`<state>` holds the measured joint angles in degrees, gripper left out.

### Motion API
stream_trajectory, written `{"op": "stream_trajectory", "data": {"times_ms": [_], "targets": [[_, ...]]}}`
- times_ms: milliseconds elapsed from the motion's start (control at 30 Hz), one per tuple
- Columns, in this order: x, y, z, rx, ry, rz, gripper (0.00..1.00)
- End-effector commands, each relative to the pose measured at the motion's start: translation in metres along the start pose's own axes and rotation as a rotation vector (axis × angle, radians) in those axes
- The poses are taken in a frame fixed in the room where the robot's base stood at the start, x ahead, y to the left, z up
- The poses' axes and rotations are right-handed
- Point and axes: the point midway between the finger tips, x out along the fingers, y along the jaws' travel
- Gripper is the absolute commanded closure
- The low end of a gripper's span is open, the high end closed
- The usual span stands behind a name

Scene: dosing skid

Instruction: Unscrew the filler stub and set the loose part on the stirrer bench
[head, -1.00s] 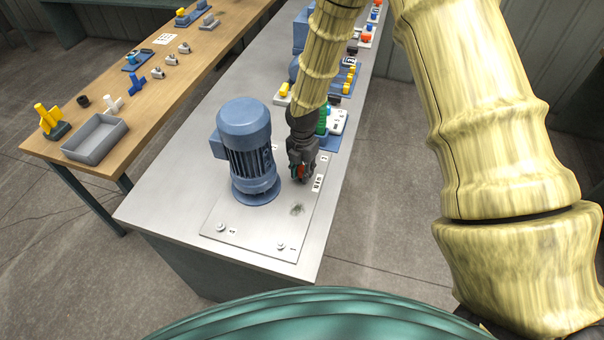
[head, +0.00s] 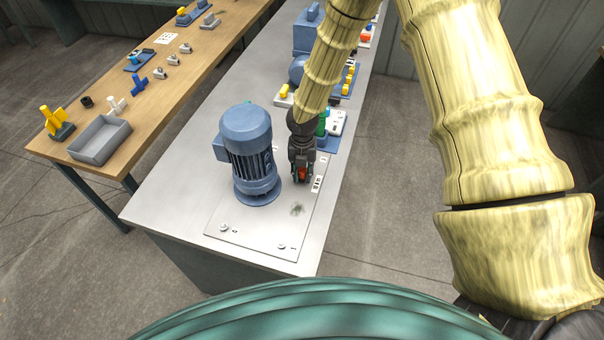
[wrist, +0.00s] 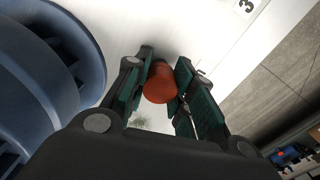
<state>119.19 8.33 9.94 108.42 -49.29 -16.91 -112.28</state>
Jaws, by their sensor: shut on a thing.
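An orange-red round part (wrist: 159,84), which appears to be the filler stub, sits between the fingers of my gripper (wrist: 163,88) in the wrist view. My gripper (head: 302,178) is shut on it and points down at the metal plate, just right of the blue motor. A bit of the red part (head: 302,174) shows between the fingers in the head view. I cannot tell whether its lower end touches the plate. The grey metal bench (head: 170,190) carries the motor and plate; I cannot tell whether it is the stirrer bench.
The blue motor (head: 250,150) stands close left of my gripper and also shows in the wrist view (wrist: 45,75). The plate (head: 260,238) has bolts and a dark smudge. A wooden table (head: 150,120) at left holds a grey tray (head: 100,140) and small fittings.

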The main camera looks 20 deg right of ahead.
Motion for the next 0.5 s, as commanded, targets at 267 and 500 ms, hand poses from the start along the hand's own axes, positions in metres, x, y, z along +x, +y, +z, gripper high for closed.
{"op": "stream_trajectory", "data": {"times_ms": [267, 500], "targets": [[-0.007, 0.000, -0.001, 0.001, 0.001, 0.000, 0.96], [-0.014, 0.000, -0.001, 0.002, 0.001, 0.000, 0.96]]}}
